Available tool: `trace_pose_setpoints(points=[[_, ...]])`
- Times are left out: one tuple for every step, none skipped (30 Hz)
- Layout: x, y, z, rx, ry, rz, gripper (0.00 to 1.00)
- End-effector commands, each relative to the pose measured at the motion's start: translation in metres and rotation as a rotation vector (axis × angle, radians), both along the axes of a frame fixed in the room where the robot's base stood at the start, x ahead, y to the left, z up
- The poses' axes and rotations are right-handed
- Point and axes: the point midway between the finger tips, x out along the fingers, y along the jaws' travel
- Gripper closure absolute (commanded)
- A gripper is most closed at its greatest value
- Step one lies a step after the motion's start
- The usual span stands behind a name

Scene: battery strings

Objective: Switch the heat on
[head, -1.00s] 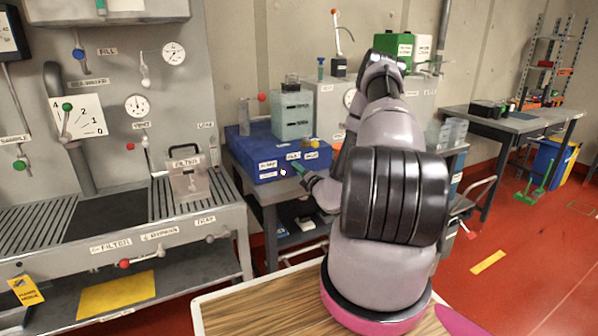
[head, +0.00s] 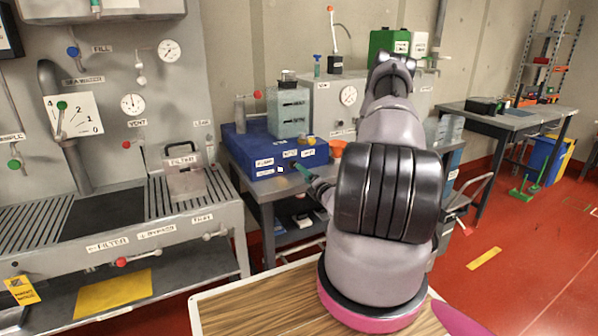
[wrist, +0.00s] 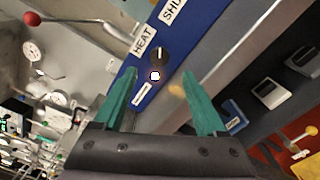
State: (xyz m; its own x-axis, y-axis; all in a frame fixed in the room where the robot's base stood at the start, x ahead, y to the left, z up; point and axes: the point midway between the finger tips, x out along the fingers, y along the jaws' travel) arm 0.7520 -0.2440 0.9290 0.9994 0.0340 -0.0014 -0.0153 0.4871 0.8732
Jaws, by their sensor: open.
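The blue unit (head: 235,148) stands on a grey bench in the head view, with white labels on its front. In the wrist view its blue front panel (wrist: 125,85) carries a HEAT label (wrist: 143,40) beside a black knob (wrist: 160,57). A small white round spot (wrist: 155,76) shows just below the knob. My gripper (wrist: 159,72) is open, its two green fingers on either side of the knob's line. I cannot tell whether they touch the panel. In the head view my gripper (head: 302,171) is at the unit's front, partly hidden by my arm.
A red-tipped lever (wrist: 85,23) reaches close to the HEAT label in the wrist view. A filter sink (head: 160,245) stands to the left.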

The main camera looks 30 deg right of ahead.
Motion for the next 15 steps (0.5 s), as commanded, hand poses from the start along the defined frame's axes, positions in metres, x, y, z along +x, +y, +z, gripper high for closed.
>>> trace_pose_setpoints(points=[[-0.01, -0.001, 0.0, 0.004, 0.003, -0.004, 0.26], [-0.014, -0.001, -0.001, 0.003, 0.002, -0.003, 0.26], [-0.019, -0.001, 0.0, 0.003, 0.001, -0.002, 0.26], [-0.023, -0.001, 0.0, 0.003, 0.002, -0.002, 0.26], [-0.026, -0.002, -0.001, 0.003, 0.002, -0.002, 0.26], [-0.029, -0.001, 0.0, 0.003, 0.0, -0.001, 0.26], [-0.031, -0.002, 0.0, 0.002, 0.0, -0.002, 0.26], [-0.032, -0.001, 0.0, 0.002, 0.0, -0.002, 0.26], [-0.034, -0.001, 0.0, 0.002, 0.0, -0.002, 0.26], [-0.034, -0.001, 0.0, 0.002, 0.0, -0.001, 0.26], [-0.035, -0.001, 0.0, 0.002, 0.0, -0.001, 0.26], [-0.035, -0.001, 0.0, 0.002, 0.0, -0.001, 0.26], [-0.035, -0.001, 0.0, 0.002, 0.0, -0.001, 0.26], [-0.035, -0.001, 0.0, 0.002, 0.0, -0.001, 0.26], [-0.035, -0.001, 0.0, 0.002, 0.0, -0.001, 0.26]])
